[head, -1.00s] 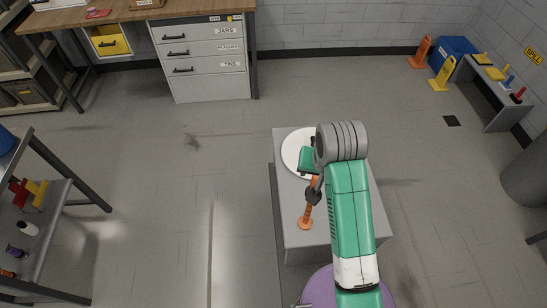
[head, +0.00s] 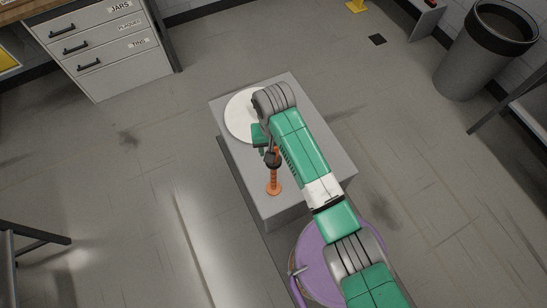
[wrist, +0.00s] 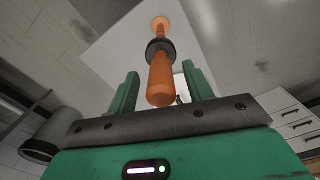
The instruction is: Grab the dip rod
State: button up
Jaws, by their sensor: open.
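The dip rod, an orange rod with a dark collar (head: 274,178), stands on the grey pedestal (head: 315,165), left of my arm in the head view. My green gripper (head: 262,136) is at its upper end, partly hidden by my wrist. In the wrist view the orange rod (wrist: 160,80) points toward me, its near end between my two open green fingers (wrist: 160,90). Gaps show on both sides of it. Its orange foot (wrist: 160,23) is at the far end, beyond the dark collar.
A white round plate (head: 240,118) lies on the pedestal behind the rod. A purple round lid or drum top (head: 318,262) is under my arm. A drawer cabinet (head: 105,45) stands at upper left and a grey bin (head: 470,65) at upper right. Floor left of the pedestal is clear.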

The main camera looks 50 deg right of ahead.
jog(key=shift+f, duration=0.5)
grip_shut()
jog(key=shift+r, duration=0.15)
